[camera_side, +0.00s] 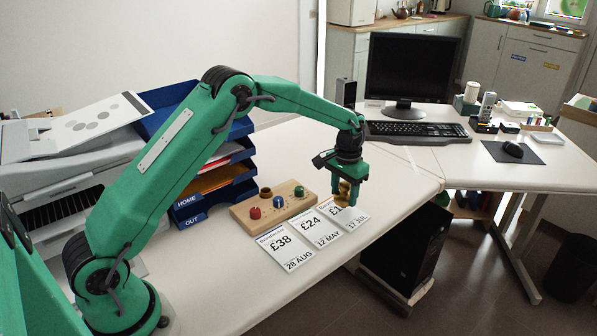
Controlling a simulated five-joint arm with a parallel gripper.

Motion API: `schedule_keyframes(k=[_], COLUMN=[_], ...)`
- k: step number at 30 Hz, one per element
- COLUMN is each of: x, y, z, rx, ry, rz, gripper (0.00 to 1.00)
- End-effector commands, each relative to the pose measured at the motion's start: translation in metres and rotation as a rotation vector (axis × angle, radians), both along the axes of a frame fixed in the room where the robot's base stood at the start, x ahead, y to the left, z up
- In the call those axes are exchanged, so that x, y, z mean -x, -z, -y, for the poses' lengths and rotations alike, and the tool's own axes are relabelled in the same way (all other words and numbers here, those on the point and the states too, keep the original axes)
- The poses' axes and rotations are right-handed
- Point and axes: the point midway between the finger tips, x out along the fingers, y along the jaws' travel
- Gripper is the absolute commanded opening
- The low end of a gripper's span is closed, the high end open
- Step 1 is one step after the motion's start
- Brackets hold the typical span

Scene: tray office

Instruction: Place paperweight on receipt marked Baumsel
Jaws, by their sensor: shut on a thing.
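My gripper (346,197) is shut on a gold paperweight (344,188). It is over the upper part of the right receipt (345,218), dated 17 JUL, and partly hides its price. I cannot tell whether the paperweight touches the paper. The middle receipt (318,229) reads £24, 12 MAY. The left receipt (287,247) reads £38, 28 AUG. The small names at the receipts' tops are too small to read surely, so I cannot tell which is marked Baumsel.
A wooden board (244,222) behind the receipts bears red (254,213), blue (278,201), green (299,191) and brown (265,192) pieces. Blue letter trays (187,214) stand at left. The table's front edge is close to the receipts. A keyboard (415,130) lies beyond.

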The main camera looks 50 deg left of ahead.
Motion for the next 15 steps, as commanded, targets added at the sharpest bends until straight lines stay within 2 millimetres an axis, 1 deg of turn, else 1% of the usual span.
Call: schedule_keyframes(k=[6,9,15], x=[0.0,0.0,0.0], y=[0.024,0.032,0.034], z=[0.0,0.0,0.0], rx=[0.0,0.0,0.0], ry=[0.0,0.0,0.0], rz=[-0.001,-0.001,0.002], gripper=[0.14,0.14,0.14])
